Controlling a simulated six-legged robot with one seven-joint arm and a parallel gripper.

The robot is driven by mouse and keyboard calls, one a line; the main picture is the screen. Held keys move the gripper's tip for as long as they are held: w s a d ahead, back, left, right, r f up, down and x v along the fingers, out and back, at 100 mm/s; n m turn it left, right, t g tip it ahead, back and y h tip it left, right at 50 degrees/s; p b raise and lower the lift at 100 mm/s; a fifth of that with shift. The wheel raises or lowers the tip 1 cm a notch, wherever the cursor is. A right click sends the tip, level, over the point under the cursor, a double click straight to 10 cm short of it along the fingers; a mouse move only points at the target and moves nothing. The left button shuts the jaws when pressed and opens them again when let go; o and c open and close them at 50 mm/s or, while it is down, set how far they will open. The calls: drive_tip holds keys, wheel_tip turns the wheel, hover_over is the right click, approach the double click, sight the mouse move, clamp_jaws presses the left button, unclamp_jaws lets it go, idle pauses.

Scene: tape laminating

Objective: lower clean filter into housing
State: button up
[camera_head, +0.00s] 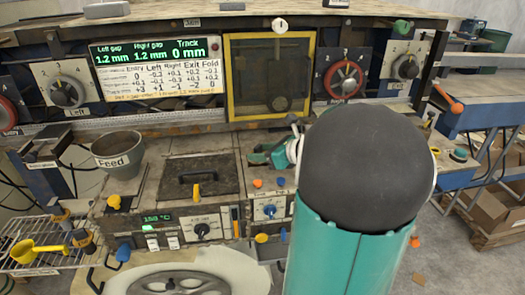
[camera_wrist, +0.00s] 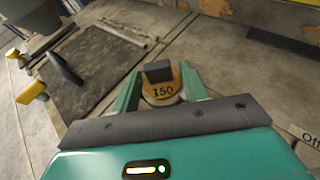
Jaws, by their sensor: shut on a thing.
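I take this piece for the clean filter. In the head view my gripper (camera_head: 268,154) is small and partly hidden behind my large dark arm joint, above the worktop right of the dark handled plate (camera_head: 220,172). That plate also shows at left in the wrist view (camera_wrist: 95,68). I cannot make out the filter housing in either view, nor what lies directly under the held piece.
A grey Feed pot (camera_head: 118,155) stands left of the plate. Knobs and yellow and orange handles line the bench front. A yellow-framed window (camera_head: 270,77) and a gap display (camera_head: 155,67) stand behind.

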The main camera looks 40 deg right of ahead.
drive_tip(key=o, duration=1.1)
drive_tip(key=shift+s+r, duration=0.1)
drive_tip(key=shift+s, duration=0.05)
drive_tip(key=shift+s+d+r, duration=0.15)
drive_tip(key=shift+s, duration=0.1)
drive_tip(key=v, duration=1.3)
